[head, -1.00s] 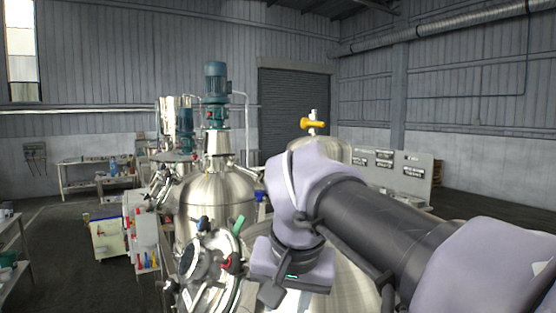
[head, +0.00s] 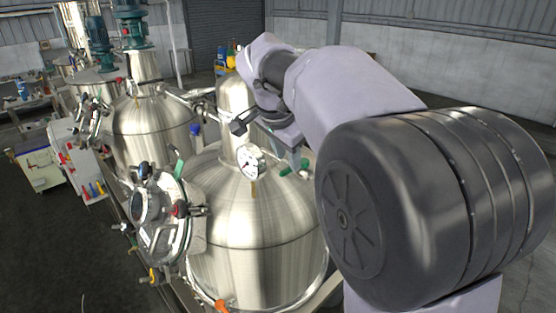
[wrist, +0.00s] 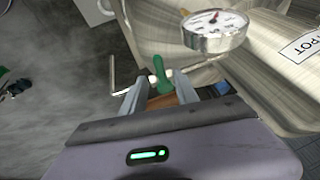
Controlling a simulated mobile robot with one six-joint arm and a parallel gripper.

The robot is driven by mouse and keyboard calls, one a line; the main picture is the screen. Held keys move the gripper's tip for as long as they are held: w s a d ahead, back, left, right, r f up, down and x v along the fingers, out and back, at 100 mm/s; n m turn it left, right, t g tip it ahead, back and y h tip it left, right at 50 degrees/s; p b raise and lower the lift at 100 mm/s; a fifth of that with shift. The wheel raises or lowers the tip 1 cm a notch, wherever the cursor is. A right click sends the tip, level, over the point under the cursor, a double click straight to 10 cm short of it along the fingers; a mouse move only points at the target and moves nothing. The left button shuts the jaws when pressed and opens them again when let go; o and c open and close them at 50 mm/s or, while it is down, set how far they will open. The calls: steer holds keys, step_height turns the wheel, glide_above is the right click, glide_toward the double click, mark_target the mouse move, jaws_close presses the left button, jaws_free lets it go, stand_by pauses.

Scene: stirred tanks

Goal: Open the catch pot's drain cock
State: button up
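In the wrist view my gripper (wrist: 162,88) is open. Its two pale fingers stand apart on either side of a green lever handle (wrist: 160,72), which shows between and just beyond the fingertips; contact cannot be told. A brown part lies low between the fingers. A steel vessel with a label ending in "POT" (wrist: 306,46) stands at the right, with a round gauge (wrist: 215,30) before it. In the head view my gripper (head: 296,157) points down beside the large steel tank, close to a green handle (head: 302,165); my arm hides much around it.
A large steel tank (head: 255,225) with a gauge (head: 250,160) and a hatch (head: 160,215) fills the middle of the head view. Another tank (head: 150,130) stands behind it. A thin pipe (wrist: 113,75) is left of the fingers. Bare floor (wrist: 70,75) lies left in the wrist view.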

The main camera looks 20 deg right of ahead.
mark_target(288, 170)
steer(key=x, duration=0.2)
steer(key=shift+w+a+f, duration=0.1)
steer(key=shift+w+f, duration=0.1)
steer(key=shift+f, duration=0.05)
steer(key=shift+d+f, duration=0.2)
steer(key=shift+f, duration=0.15)
jaws_close()
steer(key=shift+w+r, duration=0.1)
steer(key=shift+r, duration=0.05)
stand_by(0.8)
